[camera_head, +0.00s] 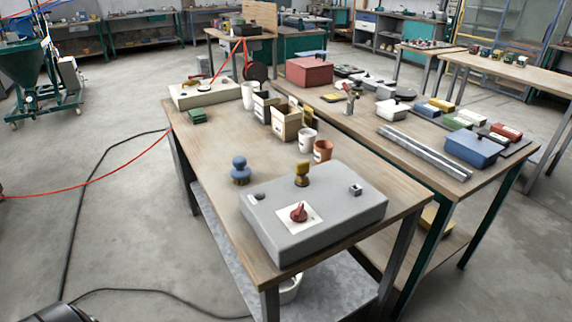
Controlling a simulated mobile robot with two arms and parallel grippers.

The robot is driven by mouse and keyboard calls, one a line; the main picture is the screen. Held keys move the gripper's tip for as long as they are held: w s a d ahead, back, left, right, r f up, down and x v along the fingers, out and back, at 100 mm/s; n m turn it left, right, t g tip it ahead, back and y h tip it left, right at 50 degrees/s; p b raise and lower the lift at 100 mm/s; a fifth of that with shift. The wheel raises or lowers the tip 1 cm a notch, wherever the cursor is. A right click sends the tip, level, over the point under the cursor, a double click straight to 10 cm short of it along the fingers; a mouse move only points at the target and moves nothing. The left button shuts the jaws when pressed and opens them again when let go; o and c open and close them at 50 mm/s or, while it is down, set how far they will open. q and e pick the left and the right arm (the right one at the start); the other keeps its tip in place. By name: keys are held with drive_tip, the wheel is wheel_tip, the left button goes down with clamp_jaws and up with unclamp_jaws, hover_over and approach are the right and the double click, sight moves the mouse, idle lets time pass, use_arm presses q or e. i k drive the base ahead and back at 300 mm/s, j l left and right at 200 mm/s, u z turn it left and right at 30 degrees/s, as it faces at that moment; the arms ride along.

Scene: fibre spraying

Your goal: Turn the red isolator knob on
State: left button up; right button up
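A red isolator knob (298,212) sits on a white square plate (300,219) on top of a grey control box (335,222). The box lies near the front end of the wooden workbench. The knob's handle looks tilted, but I cannot read any on or off marks. Neither of my grippers is in view. A dark shape at the bottom left edge may be part of my body.
A blue knob-like object (240,169) stands left of the box. White (308,139) and terracotta (323,150) cups and cardboard boxes (285,121) are behind it. A second bench (490,180) adjoins on the right. Black cable (76,222) crosses the open floor at left.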

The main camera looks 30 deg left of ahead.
sight(299, 216)
drive_tip(key=u, duration=1.2)
